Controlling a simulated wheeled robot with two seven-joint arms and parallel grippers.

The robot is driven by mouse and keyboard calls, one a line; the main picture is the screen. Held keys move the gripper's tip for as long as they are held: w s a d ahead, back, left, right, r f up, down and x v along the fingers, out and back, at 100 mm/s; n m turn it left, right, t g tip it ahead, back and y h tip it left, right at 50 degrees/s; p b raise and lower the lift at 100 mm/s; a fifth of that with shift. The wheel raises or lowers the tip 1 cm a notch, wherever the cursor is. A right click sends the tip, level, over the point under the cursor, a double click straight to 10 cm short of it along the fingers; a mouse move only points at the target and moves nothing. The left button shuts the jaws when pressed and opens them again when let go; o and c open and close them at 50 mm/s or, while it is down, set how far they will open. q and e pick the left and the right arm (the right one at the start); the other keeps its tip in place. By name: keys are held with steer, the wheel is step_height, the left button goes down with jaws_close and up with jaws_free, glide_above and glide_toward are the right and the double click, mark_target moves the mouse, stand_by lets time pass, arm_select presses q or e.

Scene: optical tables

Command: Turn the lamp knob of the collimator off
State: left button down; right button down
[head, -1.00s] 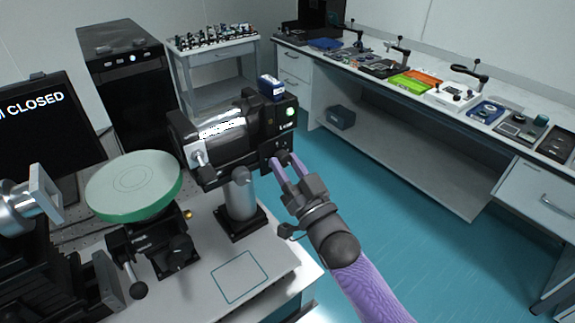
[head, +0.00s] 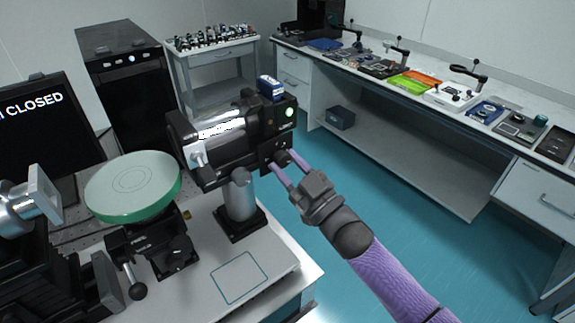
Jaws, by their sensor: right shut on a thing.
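The collimator (head: 220,140) is a black and silver cylinder on a post (head: 239,195) over the optical table. A green light (head: 289,112) glows on its right end face. The dark lamp knob (head: 283,157) sits low on that face. My left gripper is not in view.
A round green-rimmed plate (head: 133,186) on a mount stands left of the post. A monitor (head: 38,125) reading "CLOSED" is at the far left.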

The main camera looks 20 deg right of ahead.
steer(key=n+g+y, duration=0.1)
steer(key=n, duration=0.1)
steer(key=n+g+y, duration=0.1)
steer(key=n, duration=0.2)
steer(key=shift+d+r+p, duration=0.1)
steer(key=shift+d+p, duration=0.05)
steer(key=shift+p, duration=0.15)
steer(key=n+g, duration=0.1)
steer(key=n, duration=0.3)
steer(key=shift+r+y+p, duration=0.1)
steer(key=shift+y+p, duration=0.25)
steer(key=shift+y, duration=0.05)
steer(key=n+g+p, duration=0.1)
steer(key=n+g, duration=0.1)
steer(key=n, duration=0.2)
steer(key=shift+d+r, duration=0.1)
steer(key=n+p, duration=0.1)
steer(key=n, duration=0.1)
steer(key=n+g+p, duration=0.2)
steer(key=n, duration=0.1)
steer(key=shift+r+n+h+p, duration=0.25)
steer(key=shift+n+h+p, duration=0.05)
steer(key=n+g+h+p, duration=0.1)
steer(key=n+p, duration=0.2)
steer(key=shift+n+h+p, duration=0.6)
steer(key=shift+n+p, duration=0.2)
steer(key=shift+n, duration=0.1)
steer(key=shift+f, duration=0.1)
